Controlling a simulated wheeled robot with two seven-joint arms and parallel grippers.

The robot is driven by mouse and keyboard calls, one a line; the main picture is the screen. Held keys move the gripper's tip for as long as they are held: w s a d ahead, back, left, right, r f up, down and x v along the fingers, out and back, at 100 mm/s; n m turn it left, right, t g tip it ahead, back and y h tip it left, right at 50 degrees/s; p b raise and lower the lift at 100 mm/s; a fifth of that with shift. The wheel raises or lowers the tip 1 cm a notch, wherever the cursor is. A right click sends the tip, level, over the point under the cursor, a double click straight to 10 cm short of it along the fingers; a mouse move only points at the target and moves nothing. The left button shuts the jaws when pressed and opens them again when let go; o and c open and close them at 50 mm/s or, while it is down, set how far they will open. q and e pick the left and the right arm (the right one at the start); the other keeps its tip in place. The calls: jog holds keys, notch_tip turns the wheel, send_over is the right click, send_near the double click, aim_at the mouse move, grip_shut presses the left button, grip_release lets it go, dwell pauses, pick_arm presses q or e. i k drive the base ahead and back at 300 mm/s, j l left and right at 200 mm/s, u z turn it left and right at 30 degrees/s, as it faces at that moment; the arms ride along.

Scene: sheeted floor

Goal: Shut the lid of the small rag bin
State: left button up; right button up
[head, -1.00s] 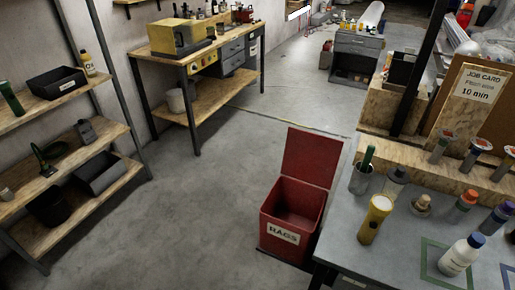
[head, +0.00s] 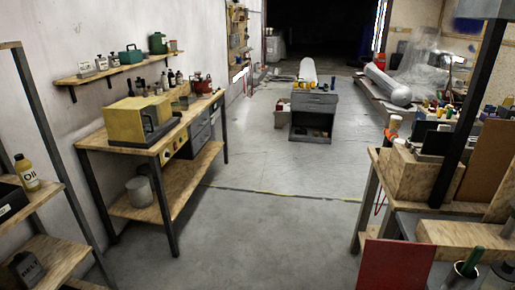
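The small rag bin's red lid (head: 396,264) stands raised at the bottom edge of the head view, right of centre. Only the upper part of the lid shows. The bin's body is below the frame and hidden. Neither of my grippers is in view.
A workbench (head: 150,150) with a yellow machine (head: 140,121) stands along the left wall. A wooden shelf unit (head: 52,262) is at the near left. The concrete floor (head: 270,235) between is clear.

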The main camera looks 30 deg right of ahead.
aim_at(386, 264)
jog(key=i+z, duration=0.85)
jog(key=i+j+z, duration=0.15)
jog(key=z, duration=0.3)
jog(key=i+j+z, duration=0.55)
jog(key=z, duration=0.35)
jog(key=i+j+z, duration=0.15)
jog(key=z, duration=0.35)
jog(key=i+j+z, duration=0.25)
jog(key=z, duration=0.2)
jog(key=i+j+z, duration=0.1)
jog(key=j+z, duration=0.15)
jog(key=z, duration=0.2)
jog(key=i+j+z, duration=0.15)
jog(key=j+z, duration=0.15)
jog(key=z, duration=0.15)
jog(key=i+j+z, duration=0.1)
jog(key=j+z, duration=0.25)
jog(key=z, duration=0.15)
jog(key=j+z, duration=0.75)
jog(key=z, duration=0.15)
